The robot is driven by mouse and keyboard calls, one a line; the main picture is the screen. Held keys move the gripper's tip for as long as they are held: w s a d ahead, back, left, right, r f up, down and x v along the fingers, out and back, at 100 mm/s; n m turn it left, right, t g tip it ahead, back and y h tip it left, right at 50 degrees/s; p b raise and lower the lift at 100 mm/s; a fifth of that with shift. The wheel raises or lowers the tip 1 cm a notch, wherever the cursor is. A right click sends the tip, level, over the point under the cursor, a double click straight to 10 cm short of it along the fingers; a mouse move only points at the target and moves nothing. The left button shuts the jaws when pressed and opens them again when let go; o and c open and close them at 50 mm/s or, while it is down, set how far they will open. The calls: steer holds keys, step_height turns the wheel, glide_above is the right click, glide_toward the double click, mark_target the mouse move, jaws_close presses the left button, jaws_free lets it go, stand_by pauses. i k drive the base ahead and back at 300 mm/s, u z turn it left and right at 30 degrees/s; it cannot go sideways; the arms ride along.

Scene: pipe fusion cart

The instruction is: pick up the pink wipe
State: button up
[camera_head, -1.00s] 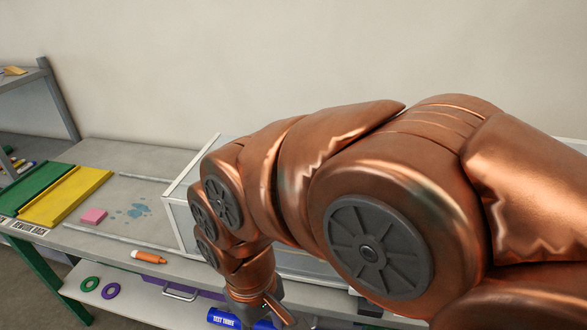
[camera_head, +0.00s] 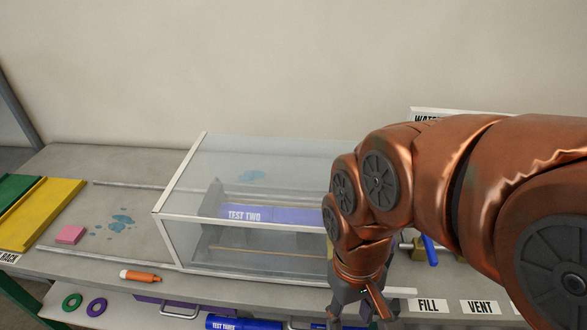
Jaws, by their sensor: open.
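The pink wipe (camera_head: 70,234) is a small pink block-like pad lying flat on the grey cart top at the left, just right of the yellow panel. Blue wet spots (camera_head: 122,221) lie on the surface to its right. My gripper (camera_head: 360,318) hangs at the lower middle right, at the front of the cart, far to the right of the wipe. Its fingers are dark and partly cut off by the picture's bottom edge; it is open and I see nothing between them.
A clear box with white edges (camera_head: 158,214) stands between the wipe and my gripper, with a blue "TEST TWO" pipe (camera_head: 290,214) inside. An orange marker (camera_head: 140,276) lies at the front edge. Green and purple rings (camera_head: 96,306) are on the lower shelf.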

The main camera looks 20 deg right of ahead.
mark_target(70, 234)
steer(key=u, duration=1.7)
steer(key=i, duration=0.7)
steer(key=u, duration=0.55)
steer(key=i, duration=0.65)
steer(key=z, duration=0.05)
